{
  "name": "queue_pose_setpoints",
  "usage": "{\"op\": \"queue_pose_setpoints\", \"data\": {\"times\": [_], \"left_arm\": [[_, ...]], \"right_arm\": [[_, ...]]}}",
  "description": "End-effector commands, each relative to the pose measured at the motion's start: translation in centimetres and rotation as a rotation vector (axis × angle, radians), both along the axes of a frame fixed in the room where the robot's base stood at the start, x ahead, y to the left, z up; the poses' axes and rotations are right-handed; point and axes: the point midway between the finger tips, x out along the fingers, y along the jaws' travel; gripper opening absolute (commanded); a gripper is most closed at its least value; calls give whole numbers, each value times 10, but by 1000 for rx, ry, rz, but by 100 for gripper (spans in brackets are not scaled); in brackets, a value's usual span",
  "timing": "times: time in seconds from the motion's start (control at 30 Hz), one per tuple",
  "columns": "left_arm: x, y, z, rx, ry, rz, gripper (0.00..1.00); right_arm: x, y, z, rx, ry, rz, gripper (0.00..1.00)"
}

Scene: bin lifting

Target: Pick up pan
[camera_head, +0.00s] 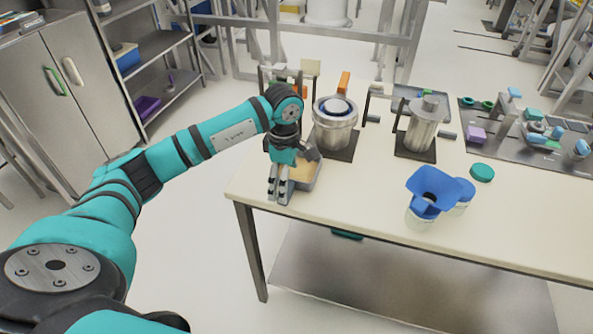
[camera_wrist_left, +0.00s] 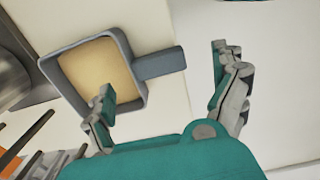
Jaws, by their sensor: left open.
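A square grey pan (camera_head: 308,184) with a tan inside sits on the table near its left end, partly hidden behind my left gripper in the head view. My left gripper (camera_head: 278,196) is open and points down beside the pan. In the left wrist view the pan (camera_wrist_left: 124,40) lies at upper left, and its short grey handle (camera_wrist_left: 160,63) reaches right toward the space between the fingers of my left gripper (camera_wrist_left: 165,100). One finger overlaps the pan's inside in the picture, and the other is beyond the handle's end. I cannot tell the exact height. My right gripper is not in view.
The cream table (camera_head: 350,210) is clear in front of the pan. A steel pot (camera_head: 335,138) stands close behind it, with a steel canister (camera_head: 421,132) farther right. A blue funnel-topped container (camera_head: 432,190) and green lid (camera_head: 482,172) are at right.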

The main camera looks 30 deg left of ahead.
Motion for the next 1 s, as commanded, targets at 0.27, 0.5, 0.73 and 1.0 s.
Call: {"op": "queue_pose_setpoints", "data": {"times": [0.27,0.5,0.73,1.0], "left_arm": [[2,2,-39,-1,6,1,96],[3,2,-49,0,1,0,96],[3,2,-49,0,1,0,80],[3,2,-49,0,1,1,45]], "right_arm": [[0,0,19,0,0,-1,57],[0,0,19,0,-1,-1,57],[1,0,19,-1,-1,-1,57],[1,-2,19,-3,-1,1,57]]}}
